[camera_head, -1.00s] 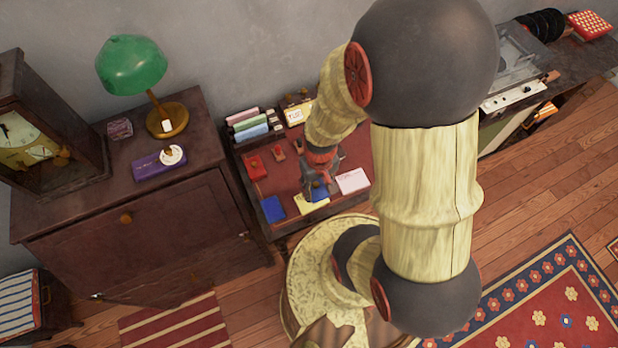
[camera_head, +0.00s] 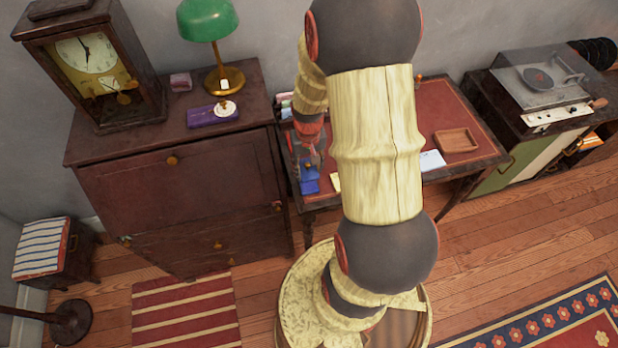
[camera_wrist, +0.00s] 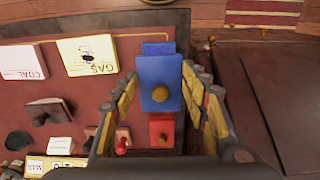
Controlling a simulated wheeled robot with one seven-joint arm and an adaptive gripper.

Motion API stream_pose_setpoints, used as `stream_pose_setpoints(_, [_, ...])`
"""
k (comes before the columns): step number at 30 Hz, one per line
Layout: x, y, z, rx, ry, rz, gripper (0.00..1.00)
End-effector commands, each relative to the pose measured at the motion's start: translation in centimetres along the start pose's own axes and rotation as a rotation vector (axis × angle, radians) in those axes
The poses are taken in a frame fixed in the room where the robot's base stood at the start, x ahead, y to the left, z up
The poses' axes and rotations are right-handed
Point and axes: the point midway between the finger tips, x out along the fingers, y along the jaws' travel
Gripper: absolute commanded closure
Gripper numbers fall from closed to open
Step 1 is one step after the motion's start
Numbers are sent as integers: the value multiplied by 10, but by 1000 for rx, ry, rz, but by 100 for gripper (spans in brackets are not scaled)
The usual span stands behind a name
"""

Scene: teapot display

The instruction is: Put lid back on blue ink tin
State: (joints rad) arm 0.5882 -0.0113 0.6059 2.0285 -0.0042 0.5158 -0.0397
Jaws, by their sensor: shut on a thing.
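My gripper (camera_head: 308,160) is shut on the blue lid (camera_wrist: 160,83), which has a round brass knob. The lid also shows in the head view (camera_head: 309,171), small and partly behind my fingers. In the wrist view the lid lies between my two fingers (camera_wrist: 160,92). The blue tin (camera_wrist: 158,48) shows just past the lid's far edge, mostly covered by it. In the head view the tin (camera_head: 310,187) is at the desk's front left corner, just below the lid. I cannot tell whether lid and tin touch.
A red tin (camera_wrist: 161,128) stands close by on the red desk top (camera_wrist: 125,55). Cards marked GAS (camera_wrist: 88,55) and COAL (camera_wrist: 22,62) lie beside it, with a dark stamp (camera_wrist: 48,110). The dark cabinet (camera_head: 180,185) stands close to the left.

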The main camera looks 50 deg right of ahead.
Motion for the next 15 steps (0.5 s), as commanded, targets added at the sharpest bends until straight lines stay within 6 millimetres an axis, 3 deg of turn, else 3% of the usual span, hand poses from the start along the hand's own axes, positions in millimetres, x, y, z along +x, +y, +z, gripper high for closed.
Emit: stream_pose_setpoints(15, [35, 0, 2, 5, -3, 0, 80])
